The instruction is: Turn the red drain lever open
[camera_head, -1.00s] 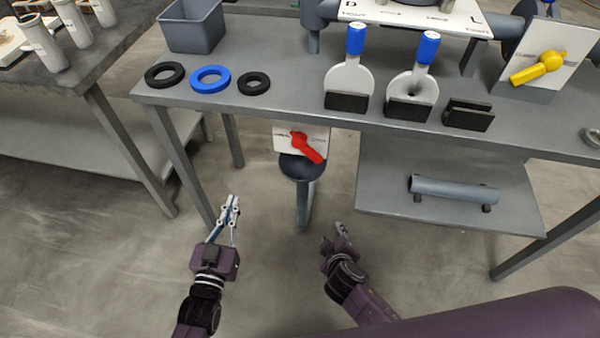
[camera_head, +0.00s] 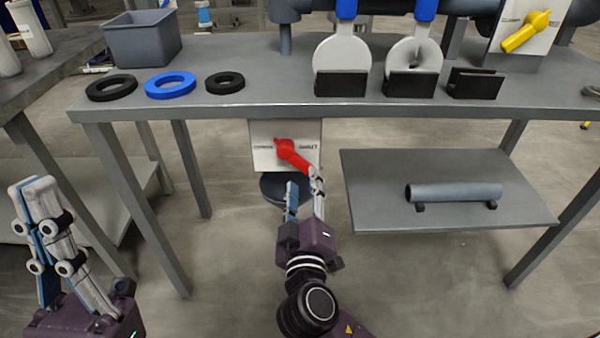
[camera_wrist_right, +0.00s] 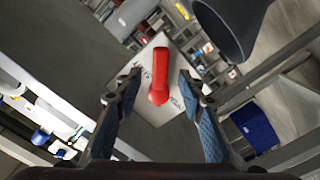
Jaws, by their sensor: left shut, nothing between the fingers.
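The red drain lever (camera_head: 290,155) is mounted on a white plate (camera_head: 262,135) below the front edge of the bench. Its handle slants down to the right in the head view. My right gripper (camera_head: 303,180) is open just below and in front of the lever handle. In the right wrist view the red lever (camera_wrist_right: 159,80) shows between the two spread fingers, with no clear contact. My left gripper (camera_head: 38,188) is shut and empty at the lower left, well away from the lever.
A dark round funnel (camera_head: 268,192) sits under the plate, partly behind my right gripper. A grey lower shelf (camera_head: 375,215) with a pipe (camera_head: 455,193) is to the right. The bench (camera_head: 190,108) overhangs the lever and holds rings and white paddles.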

